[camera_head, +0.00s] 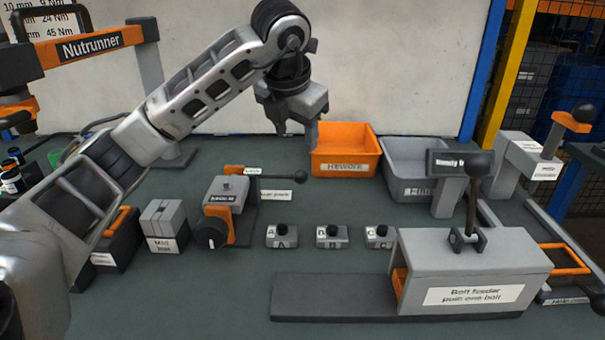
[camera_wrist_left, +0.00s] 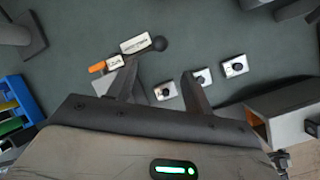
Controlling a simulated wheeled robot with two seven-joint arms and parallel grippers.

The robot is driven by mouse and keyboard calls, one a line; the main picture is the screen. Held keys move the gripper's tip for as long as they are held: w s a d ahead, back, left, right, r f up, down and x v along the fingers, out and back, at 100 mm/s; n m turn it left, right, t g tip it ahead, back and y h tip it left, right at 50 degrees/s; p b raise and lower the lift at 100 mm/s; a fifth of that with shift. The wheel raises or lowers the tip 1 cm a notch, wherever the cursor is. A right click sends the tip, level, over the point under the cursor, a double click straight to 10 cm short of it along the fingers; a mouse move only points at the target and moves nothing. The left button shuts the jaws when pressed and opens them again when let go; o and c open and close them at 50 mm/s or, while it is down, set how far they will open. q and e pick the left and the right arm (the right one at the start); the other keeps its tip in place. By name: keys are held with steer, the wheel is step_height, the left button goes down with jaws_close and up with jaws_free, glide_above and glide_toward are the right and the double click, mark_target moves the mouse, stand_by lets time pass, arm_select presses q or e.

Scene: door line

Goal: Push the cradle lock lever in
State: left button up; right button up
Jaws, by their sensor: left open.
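The cradle (camera_head: 228,193) is a grey block with orange parts and a dark round knob at its front, standing left of the table's middle. The lock lever (camera_head: 300,176) is a dark rod with a black ball knob, sticking out to the right from the cradle's back. Its ball also shows in the left wrist view (camera_wrist_left: 160,43), just beyond the fingertips. My left gripper (camera_head: 297,132) is open and empty, pointing down above and behind the knob, apart from it. In the left wrist view the left finger covers part of the rod. My right gripper is in neither view.
Three small lettered blocks (camera_head: 332,237) stand in a row in front of the lever. An orange bin (camera_head: 345,150) and a grey bin (camera_head: 410,165) stand behind. The bolt feeder (camera_head: 470,260) is at front right. A small grey block (camera_head: 164,222) stands left of the cradle.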

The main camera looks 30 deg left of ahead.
mark_target(301, 172)
arm_select(q)
steer(key=x, duration=1.2)
steer(key=shift+w+f, duration=0.15)
steer(key=shift+f, duration=0.15)
jaws_close()
